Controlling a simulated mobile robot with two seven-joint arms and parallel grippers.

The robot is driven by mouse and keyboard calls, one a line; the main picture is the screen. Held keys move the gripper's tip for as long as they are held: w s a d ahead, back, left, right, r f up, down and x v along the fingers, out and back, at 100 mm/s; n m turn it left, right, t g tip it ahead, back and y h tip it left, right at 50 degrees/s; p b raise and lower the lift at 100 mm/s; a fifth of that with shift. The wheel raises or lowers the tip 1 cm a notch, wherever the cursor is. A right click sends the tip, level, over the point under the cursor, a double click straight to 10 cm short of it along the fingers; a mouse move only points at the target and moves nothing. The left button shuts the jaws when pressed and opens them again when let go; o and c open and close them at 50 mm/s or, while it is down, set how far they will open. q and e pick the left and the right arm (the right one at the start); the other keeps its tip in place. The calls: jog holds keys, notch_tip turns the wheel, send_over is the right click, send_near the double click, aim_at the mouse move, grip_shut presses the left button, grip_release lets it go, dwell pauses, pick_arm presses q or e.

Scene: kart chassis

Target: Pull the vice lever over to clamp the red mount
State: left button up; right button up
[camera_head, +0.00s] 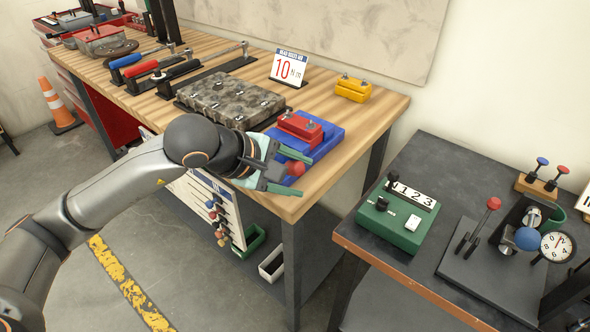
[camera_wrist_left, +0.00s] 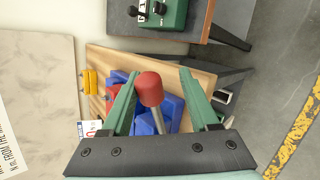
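The blue vice (camera_head: 327,142) sits near the front right corner of the wooden bench, with the red mount (camera_head: 300,126) on it. The vice lever's red knob (camera_head: 296,168) stands at the bench's front edge. My left gripper (camera_head: 299,171) is open, with its green fingers on either side of the knob. The gripper hides part of the lever and vice. My right gripper is not in view.
A grey mottled block (camera_head: 230,101) lies left of the vice. A dark table (camera_head: 455,180) with a green box (camera_head: 398,217) stands right, across a gap.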

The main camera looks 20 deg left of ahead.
pick_arm(q)
jog(key=shift+o, duration=1.4)
jog(key=shift+s+d+f, duration=0.1)
jog(key=shift+f, duration=0.2)
jog(key=shift+r, duration=0.1)
jog(key=shift+s+a+r, duration=0.1)
jog(key=shift+a+r, duration=0.1)
jog(key=shift+r, duration=0.05)
jog(key=v, duration=1.2)
jog(key=shift+b, duration=0.45)
